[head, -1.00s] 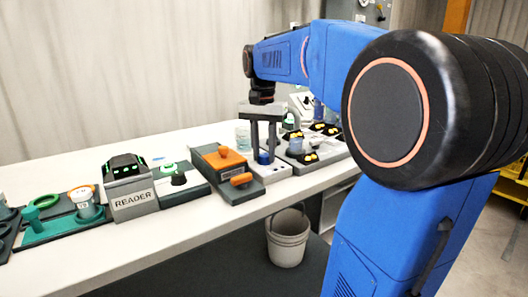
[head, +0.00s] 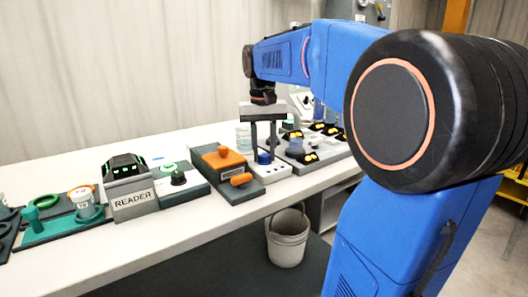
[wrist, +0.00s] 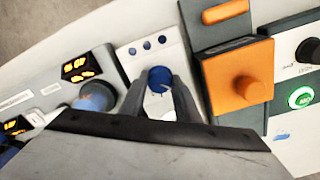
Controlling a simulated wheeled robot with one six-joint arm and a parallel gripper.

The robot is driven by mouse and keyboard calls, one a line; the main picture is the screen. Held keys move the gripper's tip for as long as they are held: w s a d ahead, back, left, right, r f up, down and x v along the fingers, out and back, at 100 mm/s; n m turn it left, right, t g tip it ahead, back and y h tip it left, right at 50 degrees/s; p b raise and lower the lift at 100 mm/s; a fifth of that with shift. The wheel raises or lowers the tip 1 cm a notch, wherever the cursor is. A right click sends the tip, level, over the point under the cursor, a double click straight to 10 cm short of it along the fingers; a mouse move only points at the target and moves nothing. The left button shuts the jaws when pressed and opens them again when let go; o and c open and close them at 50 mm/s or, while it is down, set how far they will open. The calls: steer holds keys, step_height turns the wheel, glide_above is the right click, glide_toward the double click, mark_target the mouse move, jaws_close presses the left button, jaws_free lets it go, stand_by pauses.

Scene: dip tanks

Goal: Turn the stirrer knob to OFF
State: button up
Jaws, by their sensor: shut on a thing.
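The stirrer knob is a round blue knob (wrist: 160,79) on a narrow white panel (wrist: 133,62). It also shows in the head view (head: 264,158), low between my fingers. My gripper (wrist: 160,90) is over the panel with one finger on each side of the knob, shut on it. In the head view my gripper (head: 264,150) points straight down at the panel. The knob has a pale pointer line on its top. I cannot read any OFF mark beside it.
An orange-knobbed grey unit (head: 222,160) stands close on the left. A unit with yellow-lit displays (head: 310,158) stands close on the right. Further left are a white panel with a black knob (head: 178,178), a READER box (head: 131,200) and a green tray (head: 60,228). A bucket (head: 287,250) is below the bench.

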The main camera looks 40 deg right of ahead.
mark_target(262, 155)
steer(key=o, duration=1)
steer(key=shift+o, duration=0.2)
steer(key=shift+r, duration=0.1)
step_height(262, 155, up, 17)
steer(key=shift+w+a, duration=0.15)
steer(key=shift+a, duration=0.05)
